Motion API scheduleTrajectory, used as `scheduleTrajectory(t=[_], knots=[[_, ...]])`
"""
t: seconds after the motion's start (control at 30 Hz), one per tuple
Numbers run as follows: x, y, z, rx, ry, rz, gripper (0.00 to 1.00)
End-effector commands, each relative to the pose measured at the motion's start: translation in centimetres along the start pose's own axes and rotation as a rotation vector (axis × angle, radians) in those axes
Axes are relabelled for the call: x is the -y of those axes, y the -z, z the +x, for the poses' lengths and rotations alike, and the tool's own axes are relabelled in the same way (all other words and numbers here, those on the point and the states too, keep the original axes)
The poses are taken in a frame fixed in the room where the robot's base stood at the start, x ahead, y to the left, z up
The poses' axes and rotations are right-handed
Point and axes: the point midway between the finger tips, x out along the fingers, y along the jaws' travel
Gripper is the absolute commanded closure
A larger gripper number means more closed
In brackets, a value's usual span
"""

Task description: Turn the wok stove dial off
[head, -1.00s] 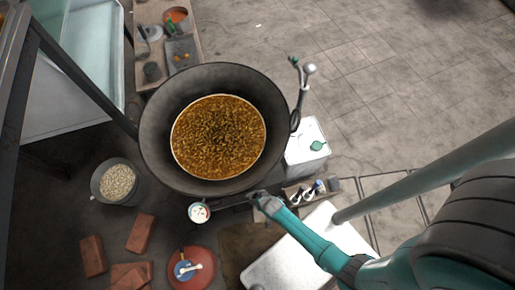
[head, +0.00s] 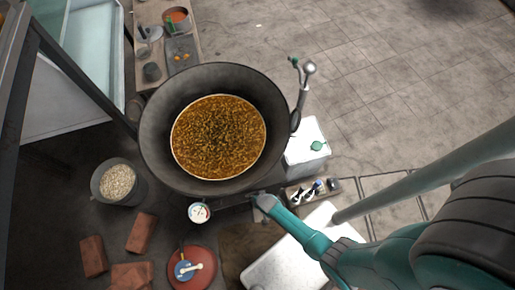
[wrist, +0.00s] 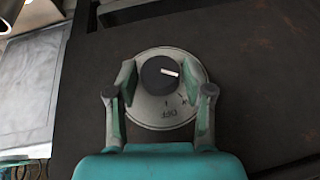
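The stove dial is a black round knob (wrist: 155,80) with a white pointer line, on a pale round plate (wrist: 160,113) in the wrist view. The pointer aims right and slightly down. The OFF lettering sits at the plate's lower edge, nearest my gripper. My gripper (wrist: 159,76) is open, with one finger on each side of the knob and small gaps visible. In the head view my gripper (head: 261,199) is at the lower right rim of the wok (head: 158,150). The dial is hidden there.
The wok holds brown food. A white container (head: 306,150) and a small tray of bottles (head: 309,193) stand right of it. A gauge (head: 199,212) and a red gas cylinder (head: 190,273) are below. Bricks (head: 140,233) and a bucket (head: 117,182) lie left.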

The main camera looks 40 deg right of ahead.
Motion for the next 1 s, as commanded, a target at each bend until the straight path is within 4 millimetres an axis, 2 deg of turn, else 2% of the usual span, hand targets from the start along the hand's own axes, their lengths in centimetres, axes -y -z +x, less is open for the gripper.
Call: scheduleTrajectory(t=[0.03, 0.1, 0.13, 1.0], knots=[[0.0, -0.01, 0.0, 0.0, 0.0, 0.0, 0.69], [-0.01, -0.01, -0.01, 0.0, 0.0, 0.0, 0.87], [-0.01, -0.02, -0.01, 0.0, 0.0, 0.0, 0.92], [-0.14, -0.08, 0.0, 0.003, 0.008, 0.005, 0.92]])
